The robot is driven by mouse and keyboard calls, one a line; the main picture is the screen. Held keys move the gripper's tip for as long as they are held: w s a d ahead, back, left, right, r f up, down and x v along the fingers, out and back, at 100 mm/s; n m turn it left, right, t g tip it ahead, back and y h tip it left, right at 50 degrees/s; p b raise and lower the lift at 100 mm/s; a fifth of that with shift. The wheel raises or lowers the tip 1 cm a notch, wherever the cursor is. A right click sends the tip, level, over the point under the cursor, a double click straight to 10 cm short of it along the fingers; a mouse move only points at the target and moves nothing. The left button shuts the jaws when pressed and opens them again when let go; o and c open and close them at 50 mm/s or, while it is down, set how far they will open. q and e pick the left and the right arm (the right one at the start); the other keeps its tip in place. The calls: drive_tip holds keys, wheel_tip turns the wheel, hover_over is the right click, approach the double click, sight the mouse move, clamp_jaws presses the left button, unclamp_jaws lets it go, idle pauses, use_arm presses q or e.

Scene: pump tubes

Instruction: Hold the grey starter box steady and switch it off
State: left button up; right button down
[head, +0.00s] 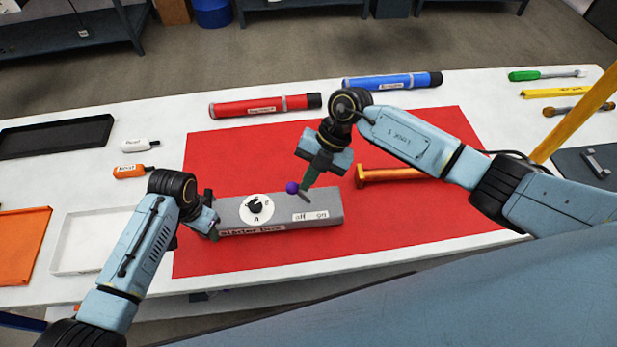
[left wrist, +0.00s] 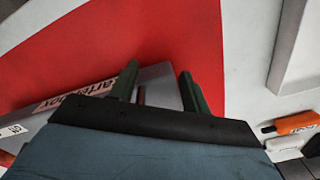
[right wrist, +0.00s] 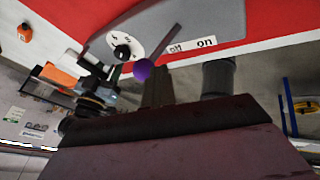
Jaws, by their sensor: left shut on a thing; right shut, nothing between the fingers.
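The grey starter box (head: 285,211) lies on the red mat with its dial (head: 256,208) and "off" and "on" labels facing up. Its lever, with a purple ball (head: 292,187), leans left, toward the "off" side. The ball also shows in the right wrist view (right wrist: 142,70). My left gripper (head: 212,224) is shut on the box's left end; the box edge shows between its fingers (left wrist: 158,88). My right gripper (head: 309,176) is shut and empty above the box, just right of the ball. I cannot tell whether it touches the lever.
On the red mat (head: 400,220) an orange handled piece (head: 390,174) lies to the right. A red tube (head: 265,106) and a blue tube (head: 392,81) lie behind. A white tray (head: 88,262) and black tray (head: 55,138) stand left. The mat's front right is clear.

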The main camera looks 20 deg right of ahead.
use_arm(q)
drive_tip(key=shift+s+d+f, duration=0.1)
drive_tip(key=shift+s+d, duration=0.1)
drive_tip(key=shift+d, duration=0.2)
use_arm(e)
drive_tip(key=shift+s+d+f, duration=0.1)
drive_tip(key=shift+s+d, duration=0.15)
drive_tip(key=shift+d, duration=0.15)
drive_tip(key=shift+s+d, duration=0.15)
drive_tip(key=shift+d, duration=0.35)
use_arm(q)
drive_tip(key=shift+a, duration=0.25)
use_arm(e)
drive_tip(key=s+d+v, duration=0.1)
drive_tip(key=s+v, duration=0.1)
drive_tip(key=v, duration=0.9)
drive_tip(key=shift+w+d+r, duration=0.2)
drive_tip(key=shift+w+r, duration=0.1)
use_arm(q)
drive_tip(key=o, duration=1.4)
drive_tip(key=shift+w, duration=0.2)
drive_tip(key=shift+o, duration=0.2)
use_arm(e)
drive_tip(key=shift+w, duration=0.1)
